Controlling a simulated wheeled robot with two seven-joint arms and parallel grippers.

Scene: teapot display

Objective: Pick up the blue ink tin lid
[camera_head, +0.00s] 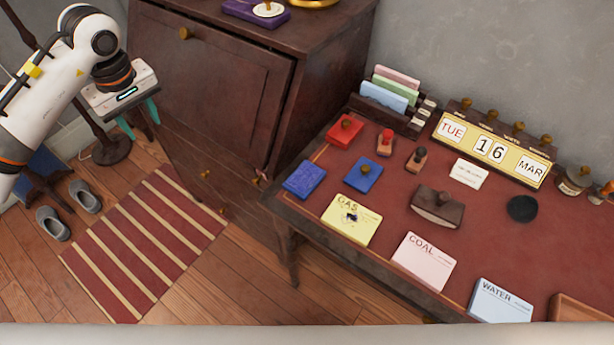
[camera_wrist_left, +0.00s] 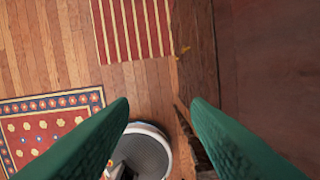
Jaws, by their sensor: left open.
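A blue lid with a small dark knob (camera_head: 363,174), which looks like the blue ink tin lid, lies on the red desk top (camera_head: 390,215). Left of it is a blue textured slab (camera_head: 304,179), which looks like the open blue ink tin. My left gripper (camera_head: 139,119) is at the upper left, away from the desk, in front of the dark cabinet. Its green fingers are apart and empty. My right gripper is not in view.
A red tin with a knob (camera_head: 344,132), stamps (camera_head: 385,143) and a card rack (camera_head: 385,100) stand behind the lid. A yellow GAS card (camera_head: 351,219) lies in front, a brown blotter (camera_head: 437,207) to the right. The dark cabinet (camera_head: 225,85) stands between gripper and desk.

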